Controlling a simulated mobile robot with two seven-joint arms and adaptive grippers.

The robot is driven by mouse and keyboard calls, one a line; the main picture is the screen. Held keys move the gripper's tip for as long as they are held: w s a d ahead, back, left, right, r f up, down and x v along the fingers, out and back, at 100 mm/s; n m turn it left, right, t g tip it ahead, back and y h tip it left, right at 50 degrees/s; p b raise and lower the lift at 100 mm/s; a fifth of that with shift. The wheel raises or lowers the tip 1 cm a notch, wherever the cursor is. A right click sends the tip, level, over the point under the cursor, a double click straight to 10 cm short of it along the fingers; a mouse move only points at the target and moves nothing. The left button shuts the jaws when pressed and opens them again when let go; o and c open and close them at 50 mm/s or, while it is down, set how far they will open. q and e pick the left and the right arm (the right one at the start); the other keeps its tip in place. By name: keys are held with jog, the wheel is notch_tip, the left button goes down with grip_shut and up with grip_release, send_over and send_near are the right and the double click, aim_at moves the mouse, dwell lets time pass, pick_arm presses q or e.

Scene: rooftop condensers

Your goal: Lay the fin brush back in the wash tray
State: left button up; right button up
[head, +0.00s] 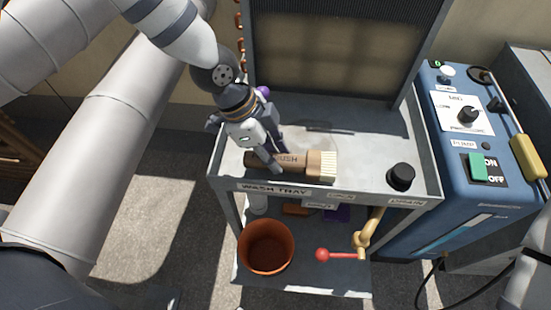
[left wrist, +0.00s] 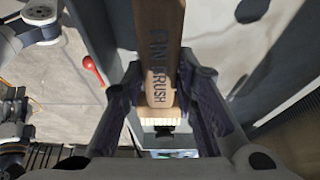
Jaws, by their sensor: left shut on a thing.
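The fin brush (head: 313,162) has a flat wooden handle with dark lettering and a block of pale bristles at its right end. My left gripper (head: 272,163) comes down from above and is shut on the handle, hiding part of the lettering. In the left wrist view the brush (left wrist: 160,60) runs lengthwise between the fingers, bristles toward the lower middle. The wash tray (head: 372,189) is the grey metal top of a stand with a raised, labelled rim. The brush lies level over its front left part, close behind the front wall. I cannot tell whether it touches the tray floor. My right gripper is not in view.
A black knob-like piece (head: 401,177) stands at the tray's front right. A finned coil panel (head: 335,45) rises behind. Below are an orange-brown pot (head: 266,247), a brass tap (head: 366,238) and a red-ended lever (head: 323,254). A blue machine (head: 455,190) stands at right. The tray's middle is clear.

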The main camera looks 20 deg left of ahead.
pick_arm(q)
notch_tip(320, 180, down, 2)
jog(key=shift+f, duration=0.1)
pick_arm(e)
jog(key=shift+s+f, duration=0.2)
pick_arm(q)
jog(key=shift+f, duration=0.15)
jog(key=o, duration=1.1)
jog(key=shift+c, duration=0.2)
jog(key=p+v, duration=0.2)
jog(key=v, duration=0.9)
jog(key=shift+d+r, duration=0.1)
jog(key=shift+r, duration=0.2)
jog(key=shift+a+r, duration=0.25)
jog(key=shift+r, duration=0.2)
jog(key=shift+s+f, duration=0.1)
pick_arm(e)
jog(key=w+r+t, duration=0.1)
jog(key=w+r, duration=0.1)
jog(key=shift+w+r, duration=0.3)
